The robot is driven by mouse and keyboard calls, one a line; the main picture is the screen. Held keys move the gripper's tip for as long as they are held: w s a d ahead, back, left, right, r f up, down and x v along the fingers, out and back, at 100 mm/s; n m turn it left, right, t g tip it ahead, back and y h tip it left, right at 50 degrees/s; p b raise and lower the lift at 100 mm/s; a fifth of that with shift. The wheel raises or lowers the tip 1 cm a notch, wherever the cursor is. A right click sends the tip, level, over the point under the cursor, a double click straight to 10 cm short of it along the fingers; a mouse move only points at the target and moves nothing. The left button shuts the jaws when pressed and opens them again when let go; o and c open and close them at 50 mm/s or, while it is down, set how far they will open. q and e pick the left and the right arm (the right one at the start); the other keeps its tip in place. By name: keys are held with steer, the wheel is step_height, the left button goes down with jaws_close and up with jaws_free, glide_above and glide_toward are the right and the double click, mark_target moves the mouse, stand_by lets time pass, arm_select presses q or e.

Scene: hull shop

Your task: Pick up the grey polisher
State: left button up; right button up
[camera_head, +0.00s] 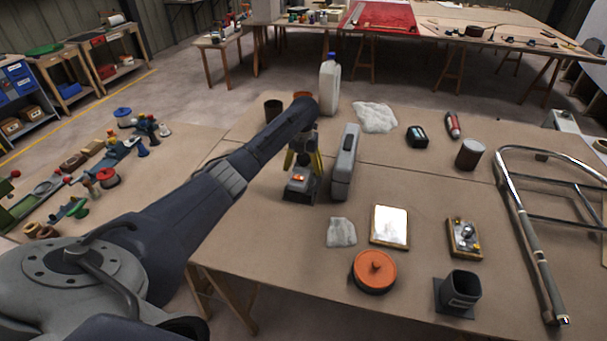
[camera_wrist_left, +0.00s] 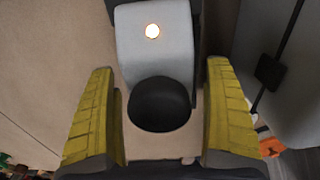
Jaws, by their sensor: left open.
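The grey polisher (camera_head: 299,184) stands on the brown-topped table, with a pale grey body, a dark lower part and a small orange patch. My left gripper (camera_head: 303,165) is just above it, pointing down, with yellow fingers spread. In the left wrist view the grey body of the polisher (camera_wrist_left: 152,55) and its round black knob (camera_wrist_left: 160,104) show between the two open fingers (camera_wrist_left: 160,70). I see a gap on each side and no clear contact. The upper part of the polisher is partly hidden by the gripper in the head view. My right gripper is not in view.
A grey case (camera_head: 344,165) stands upright close to the polisher's right. A white jug (camera_head: 329,85) and a dark cup (camera_head: 273,109) stand behind. An orange round tin (camera_head: 374,271), a crumpled plastic bag (camera_head: 341,232) and a white-topped pad (camera_head: 390,226) lie nearer the front. The table left of the polisher is clear.

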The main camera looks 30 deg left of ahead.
arm_select(q)
steer(key=shift+c, duration=0.5)
steer(key=c, duration=1.6)
steer(key=shift+o, duration=0.2)
steer(key=shift+r, duration=0.1)
step_height(320, 180, up, 20)
